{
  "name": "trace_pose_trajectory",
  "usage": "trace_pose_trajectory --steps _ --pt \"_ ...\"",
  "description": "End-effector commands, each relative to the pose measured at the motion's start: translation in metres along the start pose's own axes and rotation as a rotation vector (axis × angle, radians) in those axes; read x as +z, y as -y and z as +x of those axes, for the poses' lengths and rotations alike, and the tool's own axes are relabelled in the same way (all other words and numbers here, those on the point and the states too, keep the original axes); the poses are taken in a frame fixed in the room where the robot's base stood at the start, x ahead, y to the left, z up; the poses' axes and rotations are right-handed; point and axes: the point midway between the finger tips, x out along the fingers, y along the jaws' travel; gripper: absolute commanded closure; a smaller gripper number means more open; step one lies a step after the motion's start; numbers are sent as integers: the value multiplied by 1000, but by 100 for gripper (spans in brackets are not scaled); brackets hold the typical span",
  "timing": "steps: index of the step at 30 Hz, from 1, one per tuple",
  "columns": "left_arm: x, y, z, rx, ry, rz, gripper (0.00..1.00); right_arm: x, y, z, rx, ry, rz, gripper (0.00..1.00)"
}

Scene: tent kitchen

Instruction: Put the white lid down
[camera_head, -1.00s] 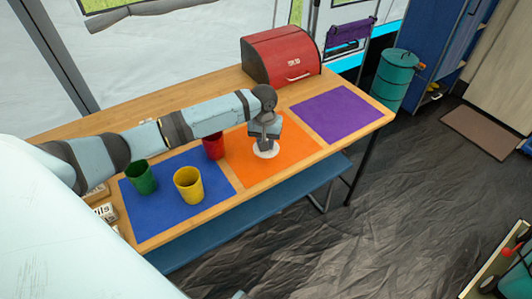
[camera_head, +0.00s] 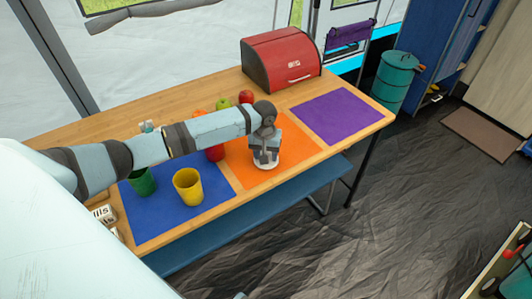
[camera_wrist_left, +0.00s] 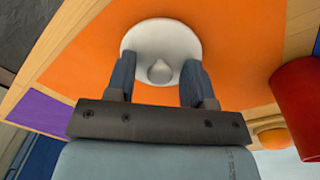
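The white lid (camera_head: 266,165) appears to lie flat on the orange mat (camera_head: 287,145), near its front edge. In the left wrist view the round lid (camera_wrist_left: 160,36) shows with its knob (camera_wrist_left: 160,72) upward. My left gripper (camera_head: 266,155) points down over the lid. In the wrist view its two fingers (camera_wrist_left: 159,85) stand on either side of the knob, with a visible gap on each side, so it is open around the knob. My right gripper is not in view.
A yellow cup (camera_head: 188,188) and a green cup (camera_head: 142,183) stand on the blue mat (camera_head: 160,222); a red cup (camera_head: 215,153) is partly behind my arm. Fruit, including a red apple (camera_head: 246,96), sits behind. The purple mat (camera_head: 334,115) is empty. A red bread box (camera_head: 281,57) stands at the back.

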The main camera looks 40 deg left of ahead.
Motion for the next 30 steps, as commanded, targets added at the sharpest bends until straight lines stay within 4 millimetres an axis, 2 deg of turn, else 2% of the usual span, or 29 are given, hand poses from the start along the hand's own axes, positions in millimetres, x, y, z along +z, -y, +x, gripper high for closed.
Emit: trace_pose_trajectory --steps 5,8,11,18,24,27,30 --pt "0 0 -1 0 -1 0 51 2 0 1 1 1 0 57" --pt "-1 0 -11 0 -2 1 51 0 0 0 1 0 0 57" --pt "-1 0 -27 1 -3 1 51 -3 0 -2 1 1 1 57" --pt "-1 0 -80 1 -3 0 51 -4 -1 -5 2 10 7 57" --pt "0 -1 -112 1 -1 1 51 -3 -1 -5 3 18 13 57" --pt "0 -1 -119 1 0 1 51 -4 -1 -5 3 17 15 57" --pt "7 -7 -112 17 -5 23 51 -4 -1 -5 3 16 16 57"
